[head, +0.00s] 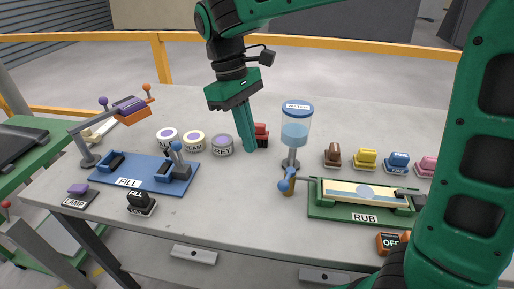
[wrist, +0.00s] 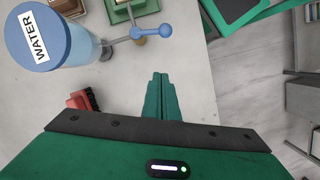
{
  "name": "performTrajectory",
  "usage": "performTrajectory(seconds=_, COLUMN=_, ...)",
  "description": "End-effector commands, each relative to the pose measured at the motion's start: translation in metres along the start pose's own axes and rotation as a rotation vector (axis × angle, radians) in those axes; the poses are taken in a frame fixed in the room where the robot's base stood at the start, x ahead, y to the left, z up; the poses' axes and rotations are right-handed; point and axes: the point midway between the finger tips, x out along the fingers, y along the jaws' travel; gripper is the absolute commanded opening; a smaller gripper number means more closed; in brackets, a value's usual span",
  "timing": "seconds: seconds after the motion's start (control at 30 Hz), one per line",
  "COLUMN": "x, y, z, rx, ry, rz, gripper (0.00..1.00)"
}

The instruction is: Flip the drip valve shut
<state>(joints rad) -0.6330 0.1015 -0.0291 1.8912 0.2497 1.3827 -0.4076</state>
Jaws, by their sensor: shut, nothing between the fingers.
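The water tank (head: 297,125), a clear cylinder with a blue cap marked WATER, stands on a thin post on the slab. The drip valve (head: 284,185) is a small lever with blue ball ends low on that post. In the wrist view the tank's cap (wrist: 40,35) fills the upper left, and the blue valve lever (wrist: 152,32) sticks out to its right. My gripper (head: 250,151) is shut and empty, pointing down, left of the tank in the head view. Its fingertips (wrist: 160,77) are apart from the lever in the wrist view.
A red brush (head: 262,135) stands close behind my fingers. A green RUB tray (head: 360,212) lies right of the valve. Several coloured stamps (head: 365,159) stand behind it. Round tins (head: 194,141) and a blue FILL board (head: 140,177) lie left. An OFF switch (head: 390,243) is at front.

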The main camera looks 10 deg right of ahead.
Motion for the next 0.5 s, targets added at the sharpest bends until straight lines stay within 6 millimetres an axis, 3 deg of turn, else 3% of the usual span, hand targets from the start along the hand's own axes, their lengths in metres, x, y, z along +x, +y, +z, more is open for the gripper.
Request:
performTrajectory(seconds=0.4, x=0.077, y=0.001, z=0.002, rx=0.004, ry=-0.004, rz=-0.002, gripper=0.0)
performTrajectory(seconds=0.5, x=0.088, y=0.001, z=0.007, rx=0.005, ry=0.002, rz=-0.002, gripper=0.0)
